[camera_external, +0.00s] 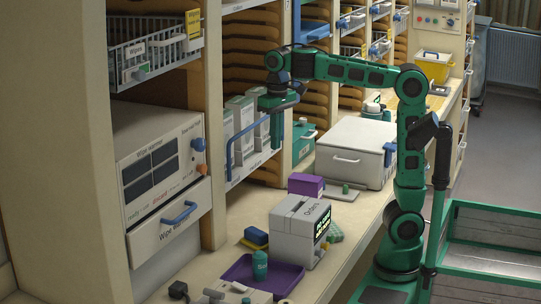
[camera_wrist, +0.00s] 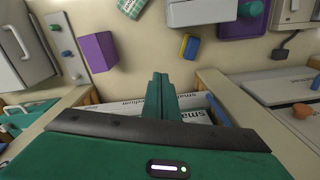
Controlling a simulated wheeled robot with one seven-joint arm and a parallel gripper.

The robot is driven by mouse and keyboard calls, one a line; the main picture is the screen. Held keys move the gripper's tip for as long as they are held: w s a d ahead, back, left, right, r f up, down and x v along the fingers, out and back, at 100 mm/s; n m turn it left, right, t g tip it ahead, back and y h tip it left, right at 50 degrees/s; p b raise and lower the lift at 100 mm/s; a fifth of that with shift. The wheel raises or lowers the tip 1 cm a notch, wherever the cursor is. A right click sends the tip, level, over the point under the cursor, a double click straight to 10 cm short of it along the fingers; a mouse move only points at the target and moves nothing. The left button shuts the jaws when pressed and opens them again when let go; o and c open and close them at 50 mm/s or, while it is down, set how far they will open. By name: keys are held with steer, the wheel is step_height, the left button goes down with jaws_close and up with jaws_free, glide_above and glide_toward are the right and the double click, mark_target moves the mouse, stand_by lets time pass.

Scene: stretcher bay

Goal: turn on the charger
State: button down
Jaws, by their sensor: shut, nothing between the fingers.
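No label that I can read says charger, so I cannot tell for sure which device it is. A pale low device (camera_external: 240,292) stands at the near end of the counter, cut by the frame edge; it also shows at the top right of the wrist view (camera_wrist: 292,12). A black plug-like block (camera_external: 178,290) with a cable lies beside it. My gripper (camera_external: 276,132) is shut and empty, pointing down in front of the shelf bin of cartons, above the counter. Its closed green fingers show in the wrist view (camera_wrist: 160,82), apart from the counter objects.
A grey box with a lit display (camera_external: 302,228), purple tray (camera_external: 285,277) with a teal bottle (camera_external: 260,265), purple box (camera_external: 306,184) and sponge (camera_external: 256,237) crowd the counter. The bin's blue handle (camera_external: 232,150) juts out near my gripper. A wipe warmer (camera_external: 160,165) stands left.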

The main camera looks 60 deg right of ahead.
steer(key=w+a, duration=0.2)
steer(key=a, duration=1)
steer(key=n+t, duration=0.2)
steer(key=n, duration=0.1)
glide_above(234, 283)
steer(key=s, duration=0.4)
steer(key=s+x, duration=0.1)
steer(key=x, duration=0.7)
steer(key=shift+s, duration=0.15)
steer(key=shift+f, duration=0.1)
steer(key=x, duration=1.4)
steer(key=shift+d, duration=0.15)
